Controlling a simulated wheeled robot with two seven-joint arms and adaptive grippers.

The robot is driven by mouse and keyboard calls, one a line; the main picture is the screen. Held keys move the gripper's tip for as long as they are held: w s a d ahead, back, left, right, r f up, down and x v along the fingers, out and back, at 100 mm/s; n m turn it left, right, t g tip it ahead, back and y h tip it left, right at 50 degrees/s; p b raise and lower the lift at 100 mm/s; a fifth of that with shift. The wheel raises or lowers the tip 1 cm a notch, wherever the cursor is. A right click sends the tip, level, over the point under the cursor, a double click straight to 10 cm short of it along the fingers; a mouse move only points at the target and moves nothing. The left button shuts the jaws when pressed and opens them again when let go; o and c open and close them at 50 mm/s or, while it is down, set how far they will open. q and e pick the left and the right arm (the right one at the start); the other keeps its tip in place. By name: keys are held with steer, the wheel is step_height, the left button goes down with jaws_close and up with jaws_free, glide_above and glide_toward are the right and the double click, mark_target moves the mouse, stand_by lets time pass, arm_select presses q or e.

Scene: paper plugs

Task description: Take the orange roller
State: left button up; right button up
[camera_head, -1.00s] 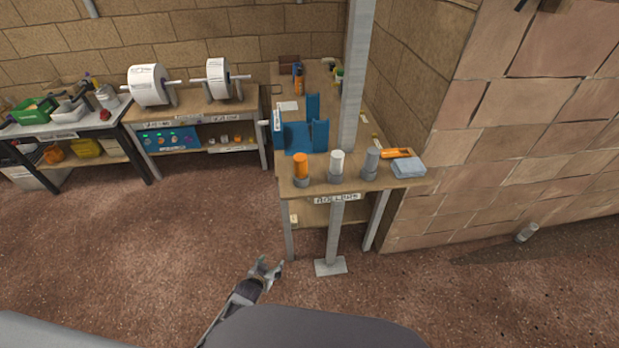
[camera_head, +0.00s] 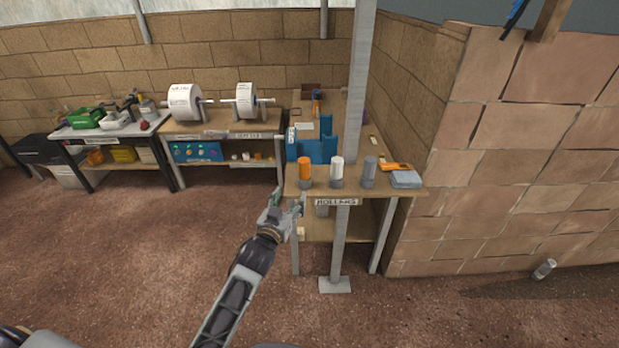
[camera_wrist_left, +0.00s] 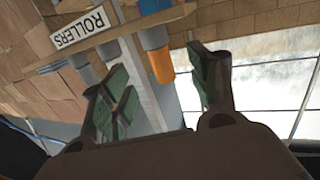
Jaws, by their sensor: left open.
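The orange roller (camera_head: 305,167) stands upright in a grey holder at the front left of the rollers table (camera_head: 310,191). A white roller (camera_head: 337,167) and a grey roller (camera_head: 369,168) stand in a row to its right. My left gripper (camera_head: 288,200) is open and empty, in front of the table's front left corner, a little below and left of the orange roller. In the left wrist view the orange roller (camera_wrist_left: 161,65) shows beyond the two spread fingers (camera_wrist_left: 165,90), apart from them. My right gripper is not in view.
A metal post (camera_head: 345,240) rises in front of the table, beside the white roller. A blue stand (camera_head: 318,148) is behind the rollers. An orange tool (camera_head: 396,166) and a grey-blue cloth (camera_head: 405,179) lie at right. Open floor (camera_head: 150,260) is at left.

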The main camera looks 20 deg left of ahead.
mark_target(302, 173)
arm_select(q)
steer(key=w, duration=0.2)
steer(key=w+r, duration=0.2)
steer(key=w, duration=0.1)
steer(key=shift+w+d+r+p, duration=0.2)
steer(key=shift+w+d+p, duration=0.1)
steer(key=shift+w, duration=1.1)
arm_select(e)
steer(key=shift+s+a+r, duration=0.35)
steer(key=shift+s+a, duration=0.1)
arm_select(q)
steer(key=shift+w, duration=0.15)
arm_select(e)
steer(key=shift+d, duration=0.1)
